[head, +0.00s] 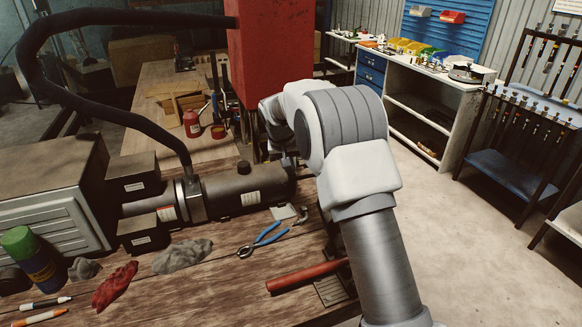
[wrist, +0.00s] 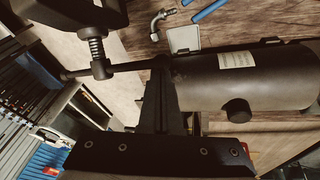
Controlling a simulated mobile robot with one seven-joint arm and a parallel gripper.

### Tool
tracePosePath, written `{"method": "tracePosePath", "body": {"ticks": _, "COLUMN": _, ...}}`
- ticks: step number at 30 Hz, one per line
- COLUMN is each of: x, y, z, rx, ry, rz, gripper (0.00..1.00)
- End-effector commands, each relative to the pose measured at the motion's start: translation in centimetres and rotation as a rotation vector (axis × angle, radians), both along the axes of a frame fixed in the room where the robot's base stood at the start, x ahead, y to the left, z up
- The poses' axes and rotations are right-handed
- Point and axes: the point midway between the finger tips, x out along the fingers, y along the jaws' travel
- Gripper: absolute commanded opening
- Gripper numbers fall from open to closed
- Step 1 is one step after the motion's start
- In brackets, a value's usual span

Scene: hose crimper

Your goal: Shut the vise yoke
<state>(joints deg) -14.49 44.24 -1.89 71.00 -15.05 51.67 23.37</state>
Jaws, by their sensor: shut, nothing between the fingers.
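In the wrist view, a dark block (wrist: 72,18) at the top left carries a screw with a spring (wrist: 97,46); it looks like the vise yoke, only part in frame. A thin cross handle (wrist: 130,67) passes through the screw's end. My gripper (wrist: 160,68) has its fingers together and empty, with the tips at the right end of this handle. I cannot tell whether they touch it. In the head view my arm hides the vise and most of the gripper. I cannot tell how far the yoke is from shut.
A dark cylinder (head: 240,190) lies along the bench beside my gripper; it fills the right of the wrist view (wrist: 255,75). A red column (head: 270,50) stands behind my arm. Blue pliers (head: 262,241) and a red-handled bar (head: 305,275) lie in front.

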Motion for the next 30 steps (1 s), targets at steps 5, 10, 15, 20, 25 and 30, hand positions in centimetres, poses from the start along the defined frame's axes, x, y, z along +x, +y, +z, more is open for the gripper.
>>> {"method": "tracePosePath", "body": {"ticks": 5, "x": -0.3, "y": 0.0, "z": 0.1, "rx": 0.000, "ry": 0.000, "rz": 0.000, "gripper": 0.00}}
{"method": "tracePosePath", "body": {"ticks": 10, "x": -0.3, "y": 0.0, "z": 0.1, "rx": 0.000, "ry": 0.000, "rz": 0.000, "gripper": 0.00}}
{"method": "tracePosePath", "body": {"ticks": 15, "x": -0.3, "y": 0.0, "z": 0.1, "rx": 0.000, "ry": -0.002, "rz": 0.000, "gripper": 0.00}}
{"method": "tracePosePath", "body": {"ticks": 20, "x": -0.7, "y": -0.1, "z": 0.2, "rx": 0.006, "ry": -0.021, "rz": 0.000, "gripper": 0.00}}
{"method": "tracePosePath", "body": {"ticks": 25, "x": -1.2, "y": -0.2, "z": 0.6, "rx": 0.014, "ry": -0.042, "rz": 0.000, "gripper": 0.00}}
{"method": "tracePosePath", "body": {"ticks": 30, "x": -1.5, "y": -0.3, "z": 0.8, "rx": 0.018, "ry": -0.054, "rz": 0.000, "gripper": 0.00}}
